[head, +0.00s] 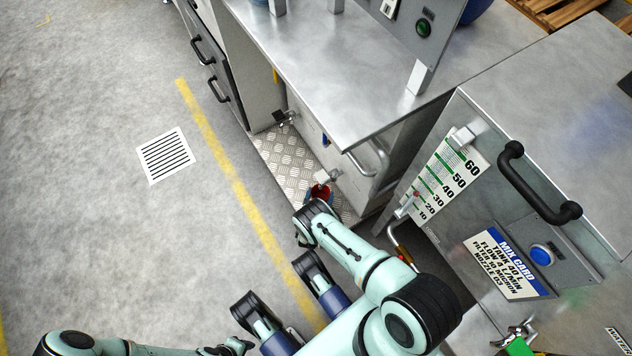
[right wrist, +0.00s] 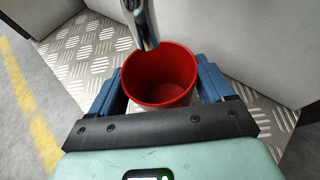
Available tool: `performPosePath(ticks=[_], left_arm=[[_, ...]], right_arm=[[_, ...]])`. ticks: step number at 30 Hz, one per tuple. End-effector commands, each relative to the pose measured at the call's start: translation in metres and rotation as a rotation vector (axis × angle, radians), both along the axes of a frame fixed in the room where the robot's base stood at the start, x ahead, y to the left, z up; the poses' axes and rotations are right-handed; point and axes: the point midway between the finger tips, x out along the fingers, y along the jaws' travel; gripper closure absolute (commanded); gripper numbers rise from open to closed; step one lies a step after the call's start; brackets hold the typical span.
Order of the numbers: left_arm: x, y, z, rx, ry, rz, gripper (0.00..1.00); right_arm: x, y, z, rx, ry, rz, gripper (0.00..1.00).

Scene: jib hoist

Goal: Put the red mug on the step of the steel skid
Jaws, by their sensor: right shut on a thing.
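The red mug (head: 320,191) is under a tap on the front of the steel skid, low over its diamond-plate step (head: 285,163). In the right wrist view the mug (right wrist: 160,72) is upright with its open mouth showing, and it looks empty. My right gripper (right wrist: 160,95) is shut on it, one blue finger on each side. The step (right wrist: 88,50) lies around and below the mug. I cannot tell whether the mug's base touches the step. In the head view my right arm hides part of the gripper.
A chrome spout (right wrist: 141,22) hangs close above the mug's rim. The steel worktop (head: 330,70) overhangs the step. A second tap (head: 287,117) and a bent handle (head: 368,162) stick out nearby. A mixing cabinet (head: 540,150) stands at right. The floor at left is clear.

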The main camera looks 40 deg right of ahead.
Motion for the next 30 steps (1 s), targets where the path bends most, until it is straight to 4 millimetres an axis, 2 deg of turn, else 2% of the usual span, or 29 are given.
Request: performPosePath(ticks=[12,13,15,23,30], left_arm=[[-0.003,0.0,0.0,-0.001,0.009,0.001,0.57],[-0.002,0.0,0.0,-0.001,0.009,0.001,0.57],[-0.002,0.0,0.0,-0.001,0.007,0.001,0.57],[-0.002,0.0,0.0,-0.002,0.007,0.0,0.57],[0.003,-0.001,0.002,0.0,-0.009,-0.001,0.57]], right_arm=[[-0.001,-0.001,-0.006,-0.001,-0.003,0.001,0.55],[-0.001,-0.001,-0.006,-0.001,-0.002,0.001,0.16],[-0.001,-0.001,-0.006,-0.001,-0.001,0.001,0.0],[-0.001,-0.001,-0.005,0.0,-0.002,0.001,0.0],[0.002,0.006,0.005,0.001,-0.001,-0.002,0.0]])
